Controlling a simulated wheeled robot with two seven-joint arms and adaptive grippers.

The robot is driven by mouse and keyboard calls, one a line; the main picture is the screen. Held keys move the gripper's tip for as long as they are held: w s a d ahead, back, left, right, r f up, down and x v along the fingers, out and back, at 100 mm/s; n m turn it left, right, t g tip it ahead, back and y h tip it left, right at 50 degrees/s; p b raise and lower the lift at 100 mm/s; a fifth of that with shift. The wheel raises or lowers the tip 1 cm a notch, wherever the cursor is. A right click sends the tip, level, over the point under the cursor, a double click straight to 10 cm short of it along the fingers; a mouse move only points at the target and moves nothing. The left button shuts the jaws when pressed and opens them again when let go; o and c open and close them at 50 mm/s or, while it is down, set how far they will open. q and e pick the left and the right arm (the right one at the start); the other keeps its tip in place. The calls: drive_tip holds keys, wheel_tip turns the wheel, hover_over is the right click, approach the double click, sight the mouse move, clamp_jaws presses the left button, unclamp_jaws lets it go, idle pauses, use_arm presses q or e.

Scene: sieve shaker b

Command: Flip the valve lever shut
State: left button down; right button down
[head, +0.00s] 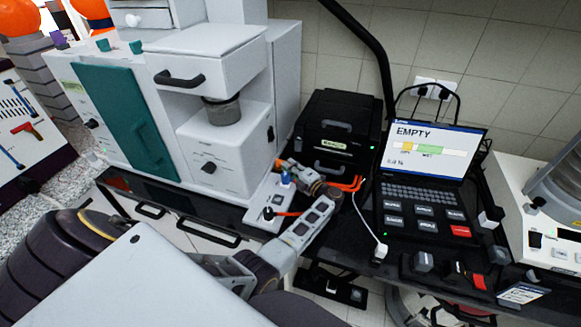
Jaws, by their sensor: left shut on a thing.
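The valve sits on a narrow white panel (262,210) at the front of the bench, right of the white-and-teal machine. Its small blue lever (285,179) shows near the panel's far end. My left gripper (291,174) reaches over the panel from the right and is shut at the blue lever. My wrist and fingers hide part of the valve, so the lever's exact angle is hard to tell. My right gripper is not in view.
A black box (338,130) stands behind the valve. Orange hoses (346,185) run beside it. A laptop (430,160) reading "EMPTY" stands to the right, with a white cable (366,220) in front. Black drawer handles (208,235) stick out below the bench edge.

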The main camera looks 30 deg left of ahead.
use_arm(q)
drive_tip(key=c, duration=1.5)
unclamp_jaws()
drive_tip(key=shift+w+f+n+g+b, duration=0.1)
drive_tip(key=shift+w+n+g+b, duration=0.15)
drive_tip(key=shift+n+g+b, duration=0.25)
drive_tip(key=shift+w+g+b, duration=0.1)
drive_tip(key=shift+g+b, duration=0.2)
drive_tip(key=shift+g, duration=0.1)
drive_tip(key=shift+n+g+y, duration=0.3)
drive_tip(key=shift+b, duration=0.3)
